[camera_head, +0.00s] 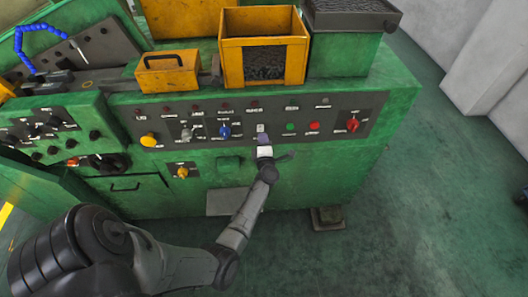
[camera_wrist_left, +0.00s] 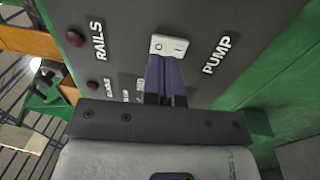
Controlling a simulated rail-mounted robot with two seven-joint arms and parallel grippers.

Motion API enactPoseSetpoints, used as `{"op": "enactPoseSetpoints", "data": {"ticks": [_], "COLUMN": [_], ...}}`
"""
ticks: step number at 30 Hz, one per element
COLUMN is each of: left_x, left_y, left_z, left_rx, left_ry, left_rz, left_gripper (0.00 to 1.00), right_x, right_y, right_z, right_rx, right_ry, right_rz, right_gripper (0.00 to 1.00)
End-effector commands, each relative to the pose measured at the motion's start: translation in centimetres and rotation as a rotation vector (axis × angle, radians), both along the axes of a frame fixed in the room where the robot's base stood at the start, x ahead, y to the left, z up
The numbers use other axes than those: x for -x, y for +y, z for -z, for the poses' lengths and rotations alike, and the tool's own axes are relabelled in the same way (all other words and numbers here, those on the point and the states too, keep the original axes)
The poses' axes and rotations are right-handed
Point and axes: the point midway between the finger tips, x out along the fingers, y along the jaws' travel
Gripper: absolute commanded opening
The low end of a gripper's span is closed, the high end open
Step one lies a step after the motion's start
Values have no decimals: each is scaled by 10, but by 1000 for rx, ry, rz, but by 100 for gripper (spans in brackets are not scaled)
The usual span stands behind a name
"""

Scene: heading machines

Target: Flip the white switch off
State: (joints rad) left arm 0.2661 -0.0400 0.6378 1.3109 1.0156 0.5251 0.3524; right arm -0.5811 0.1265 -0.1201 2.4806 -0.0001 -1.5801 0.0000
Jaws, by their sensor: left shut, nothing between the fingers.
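The white switch (camera_head: 260,128) is a small rocker on the dark control panel of the green machine, just above my left fingertips in the head view. In the left wrist view the white switch (camera_wrist_left: 170,46) shows O and I marks and sits between the labels RAILS and PUMP. My left gripper (camera_head: 263,138) is shut and empty, its purple fingers pointing at the panel. In the left wrist view the fingertips of the left gripper (camera_wrist_left: 166,62) are right at the lower edge of the switch; I cannot tell whether they touch. My right gripper is not in view.
Nearby on the dark panel (camera_head: 342,106) are a blue knob (camera_head: 224,131), a green button (camera_head: 291,128), a red button (camera_head: 314,127) and a red knob (camera_head: 353,125). A yellow bin (camera_head: 291,58) stands above the panel.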

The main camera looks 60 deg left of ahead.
Motion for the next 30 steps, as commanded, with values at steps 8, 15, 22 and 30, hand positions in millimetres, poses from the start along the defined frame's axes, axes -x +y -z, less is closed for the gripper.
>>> {"op": "enactPoseSetpoints", "data": {"ticks": [8,15,22,30], "left_x": [-13,-15,-15,-18], "left_y": [25,30,30,36], "left_z": [-2,-4,-4,-6], "left_rx": [0,1,0,3], "left_ry": [1,0,0,4], "left_rz": [0,0,0,0], "left_gripper": [0,0,0,0], "right_x": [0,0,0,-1], "right_y": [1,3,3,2], "right_z": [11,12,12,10], "right_rx": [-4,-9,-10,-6], "right_ry": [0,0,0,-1], "right_rz": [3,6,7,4], "right_gripper": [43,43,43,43]}}
